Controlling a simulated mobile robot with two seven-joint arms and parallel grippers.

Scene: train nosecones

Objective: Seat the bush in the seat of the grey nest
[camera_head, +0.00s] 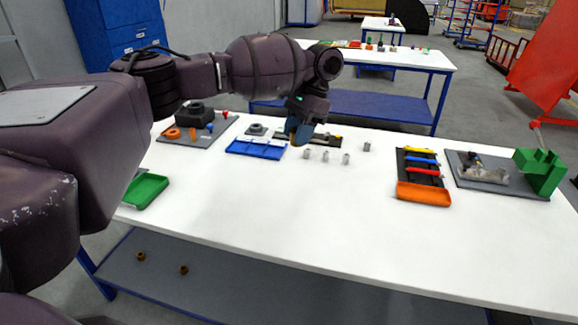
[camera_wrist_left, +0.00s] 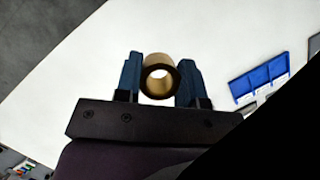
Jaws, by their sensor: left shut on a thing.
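The bush is a short brass-coloured ring (camera_wrist_left: 160,76), held between the two blue fingers of my left gripper (camera_wrist_left: 160,80), with its bore facing the wrist camera. In the head view my left gripper (camera_head: 299,134) hangs above the back of the white table, just right of the blue tray. The bush is hard to make out there. A small grey block with a round top (camera_head: 257,129), behind the blue tray and left of my gripper, looks like the grey nest; its seat is too small to read. My right gripper is not in view.
The blue tray (camera_head: 256,148) lies beside my left gripper. Several small grey cylinders (camera_head: 346,158) stand to the right. A dark rack with an orange tray (camera_head: 424,194) and a green block (camera_head: 541,172) are farther right. The table's front middle is clear.

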